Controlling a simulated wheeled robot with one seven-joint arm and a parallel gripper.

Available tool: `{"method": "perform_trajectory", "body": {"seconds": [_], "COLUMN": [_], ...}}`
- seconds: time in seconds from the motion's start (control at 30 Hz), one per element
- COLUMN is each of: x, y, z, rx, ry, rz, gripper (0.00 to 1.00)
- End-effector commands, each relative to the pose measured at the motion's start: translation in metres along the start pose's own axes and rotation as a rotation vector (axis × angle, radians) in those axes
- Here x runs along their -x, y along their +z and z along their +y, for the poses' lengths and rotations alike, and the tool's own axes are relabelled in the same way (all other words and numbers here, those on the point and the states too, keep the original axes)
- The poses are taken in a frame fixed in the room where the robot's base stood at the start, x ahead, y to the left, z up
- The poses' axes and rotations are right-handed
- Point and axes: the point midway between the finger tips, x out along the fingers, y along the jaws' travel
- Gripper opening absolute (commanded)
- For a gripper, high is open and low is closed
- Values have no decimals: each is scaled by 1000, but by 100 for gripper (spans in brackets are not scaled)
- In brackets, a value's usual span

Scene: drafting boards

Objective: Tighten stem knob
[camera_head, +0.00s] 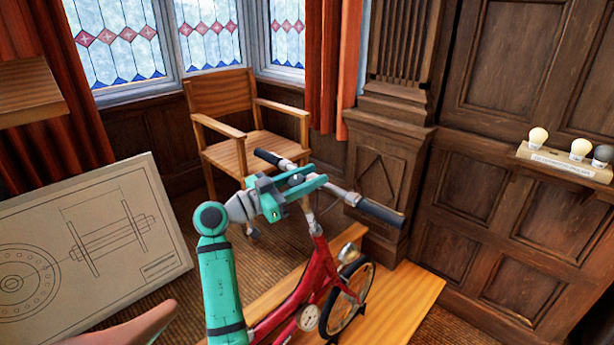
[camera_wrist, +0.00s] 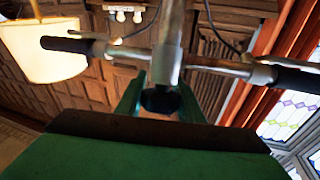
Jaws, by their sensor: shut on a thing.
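A red bicycle (camera_head: 306,268) stands upright with its handlebar turned across my view. Its black grips (camera_head: 381,213) show on both ends of the bar. In the wrist view the silver stem (camera_wrist: 170,45) crosses the handlebar (camera_wrist: 215,66). The dark round stem knob (camera_wrist: 160,101) sits below that crossing, between my two teal fingers. My gripper (camera_head: 312,181) is at the handlebar's middle, shut on the knob. In the head view the knob is hidden by my fingers.
The bicycle stands on a wooden platform (camera_head: 400,302). A wooden chair (camera_head: 246,150) is behind the handlebar. A drawing board (camera_head: 92,245) leans at the left. A small shelf with bulbs (camera_head: 565,162) is on the panelled right wall. A lampshade (camera_wrist: 45,62) shows in the wrist view.

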Motion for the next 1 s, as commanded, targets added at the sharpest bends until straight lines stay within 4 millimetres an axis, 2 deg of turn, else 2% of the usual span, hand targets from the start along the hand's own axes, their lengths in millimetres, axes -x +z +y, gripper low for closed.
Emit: {"method": "perform_trajectory", "body": {"seconds": [0.5,1.0], "x": [4,10], "y": [-1,2], "z": [15,24], "rx": [-99,-160], "ry": [471,746], "rz": [0,-4], "gripper": [12,12]}}
